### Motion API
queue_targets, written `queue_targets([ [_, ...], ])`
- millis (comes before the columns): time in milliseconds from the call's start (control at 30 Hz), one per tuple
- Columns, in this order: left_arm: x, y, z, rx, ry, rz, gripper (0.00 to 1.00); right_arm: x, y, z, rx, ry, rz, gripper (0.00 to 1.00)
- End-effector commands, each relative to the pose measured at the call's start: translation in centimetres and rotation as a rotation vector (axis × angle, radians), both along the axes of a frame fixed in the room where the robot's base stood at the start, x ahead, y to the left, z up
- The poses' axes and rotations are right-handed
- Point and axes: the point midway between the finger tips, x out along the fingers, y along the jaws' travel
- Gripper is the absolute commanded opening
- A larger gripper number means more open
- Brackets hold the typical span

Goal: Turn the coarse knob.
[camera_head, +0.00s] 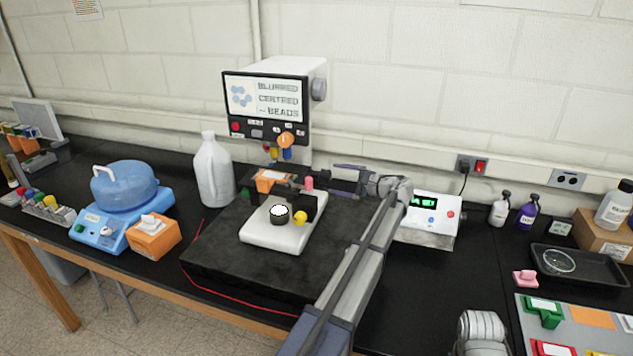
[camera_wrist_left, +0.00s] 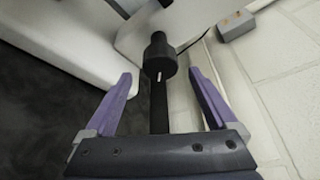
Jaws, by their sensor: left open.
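In the left wrist view a dark stepped knob (camera_wrist_left: 159,55) with a short white mark sticks out beside the microscope's white body (camera_wrist_left: 160,27); I take it for the coarse knob. My left gripper (camera_wrist_left: 161,74) is open, with purple fingers spread either side of the knob's line, and looks empty. I cannot tell whether the fingers overlap the knob in depth. In the head view my left gripper (camera_head: 343,178) reaches in at the right side of the microscope (camera_head: 285,232); this knob cannot be made out there. My right gripper is not in view.
The microscope stands on a dark slab (camera_head: 213,255) with a red cable along its edge. A white jug (camera_head: 212,172) and a blue-lidded device (camera_head: 125,187) are left. A box with a green display (camera_head: 430,217) is behind my arm, near bottles (camera_head: 527,212) and a black tray (camera_head: 590,280).

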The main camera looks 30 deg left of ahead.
Motion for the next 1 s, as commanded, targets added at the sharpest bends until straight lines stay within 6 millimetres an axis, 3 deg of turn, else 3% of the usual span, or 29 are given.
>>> queue_targets([
  [267, 0.1, 0.7, -0.2, 0.000, 0.000, 0.001, 0.91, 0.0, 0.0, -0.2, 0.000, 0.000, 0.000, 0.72],
  [733, 0.7, 6.8, -1.6, 0.000, 0.000, 0.002, 0.91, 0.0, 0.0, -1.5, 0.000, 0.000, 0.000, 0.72],
  [1000, 0.8, 7.6, -1.6, -0.001, 0.000, -0.001, 0.91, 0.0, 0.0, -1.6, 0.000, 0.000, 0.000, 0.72],
])
